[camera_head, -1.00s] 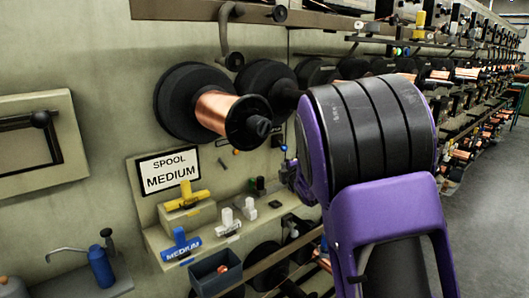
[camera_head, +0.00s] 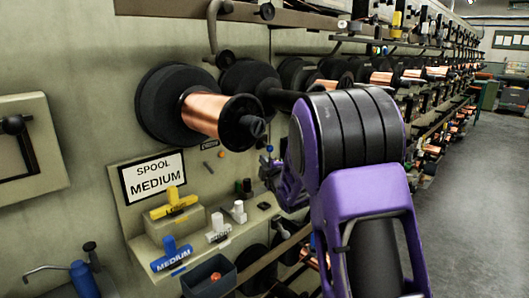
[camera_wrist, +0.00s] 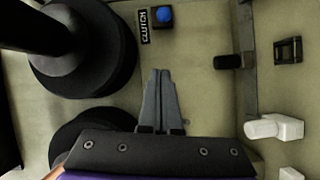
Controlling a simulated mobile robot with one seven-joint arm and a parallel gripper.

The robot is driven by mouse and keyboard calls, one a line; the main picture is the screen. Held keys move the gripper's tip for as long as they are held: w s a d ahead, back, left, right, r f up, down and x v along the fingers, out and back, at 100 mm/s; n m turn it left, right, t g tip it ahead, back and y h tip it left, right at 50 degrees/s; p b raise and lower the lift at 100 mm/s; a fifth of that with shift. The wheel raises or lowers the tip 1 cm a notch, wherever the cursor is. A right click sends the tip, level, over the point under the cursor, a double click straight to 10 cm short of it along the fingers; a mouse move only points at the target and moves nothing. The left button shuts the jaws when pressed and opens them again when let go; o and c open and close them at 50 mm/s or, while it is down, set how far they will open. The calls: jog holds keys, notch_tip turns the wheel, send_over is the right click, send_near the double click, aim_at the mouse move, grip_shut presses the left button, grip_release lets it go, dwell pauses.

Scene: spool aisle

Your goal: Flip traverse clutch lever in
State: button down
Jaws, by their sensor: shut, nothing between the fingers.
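In the wrist view, a blue round knob (camera_wrist: 164,15) shows beside a small dark label (camera_wrist: 146,25) that seems to read CLUTCH. My gripper (camera_wrist: 160,72) is shut and empty; its tips point towards the knob and lie apart from it in the picture. In the head view, my gripper (camera_head: 273,165) is partly hidden by my arm, right of the shelf. A blue ball (camera_head: 269,149) shows just above it, probably the same knob. An orange knob (camera_head: 221,155) sits under a dark label (camera_head: 209,145) further left. The lever's shaft and position are unclear.
A copper spool (camera_head: 206,115) juts out above left of my gripper. The shelf with a MEDIUM sign (camera_head: 155,176) carries yellow, blue and white tools. A dark bin (camera_head: 209,276) sits below. The floor (camera_head: 470,190) at right is clear.

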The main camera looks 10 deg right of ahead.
aim_at(267, 146)
jog(key=w+d+f, duration=0.1)
jog(key=w+d, duration=0.1)
jog(key=w, duration=0.9)
jog(key=shift+w+f, duration=0.15)
jog(key=shift+w, duration=0.05)
jog(key=shift+d, duration=0.25)
jog(key=shift+d+n+y+p, duration=0.15)
jog(key=shift+n+y+p, duration=0.2)
jog(key=shift+y, duration=0.25)
